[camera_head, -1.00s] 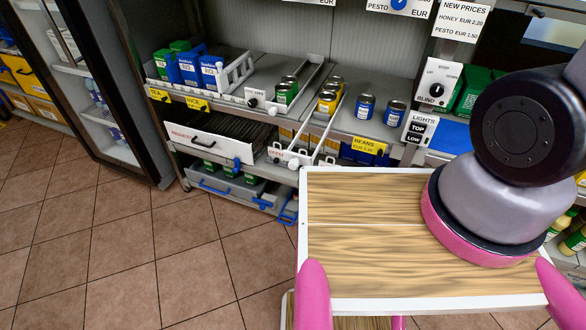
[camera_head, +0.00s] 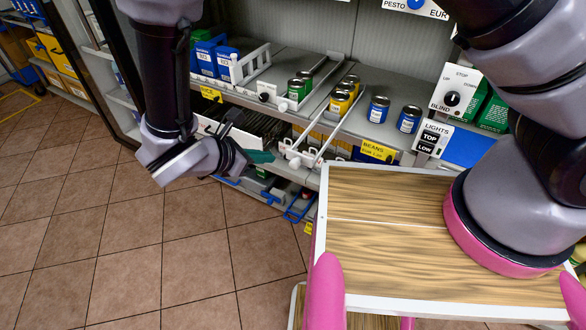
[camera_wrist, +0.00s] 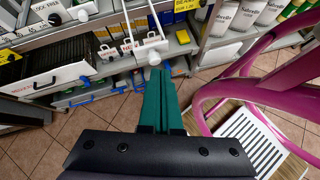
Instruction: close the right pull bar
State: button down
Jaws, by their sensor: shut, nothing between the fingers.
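Two thin white pull bars stick out from the front of the shelf unit. The right pull bar (camera_head: 338,126) runs forward at a slant and ends in a pale handle near the lower shelf edge. In the wrist view the right pull bar (camera_wrist: 158,24) ends in a white round knob. The left pull bar (camera_head: 308,112) is beside it. My gripper (camera_head: 262,157) has its teal fingers together and empty. In the wrist view my gripper (camera_wrist: 155,74) has its tips just below the right bar's knob; whether they touch cannot be told.
A white-fronted drawer (camera_wrist: 50,78) is open at the left. Blue drawer handles (camera_head: 298,208) hang below. Blue and yellow cans (camera_head: 378,108) stand on the shelf. My wood-topped tray (camera_head: 385,200) is close on the right. The tiled floor (camera_head: 190,260) in front is clear.

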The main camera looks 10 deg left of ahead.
jog(key=s+f+n+t+y, duration=0.2)
jog(key=s+f+n+t, duration=0.15)
jog(key=s+f, duration=0.2)
jog(key=n, duration=0.1)
send_near(293, 168)
jog(key=x, duration=0.5)
jog(key=shift+w+d+f+g, duration=0.1)
jog(key=shift+w+f+g, duration=0.25)
jog(key=shift+w, duration=0.25)
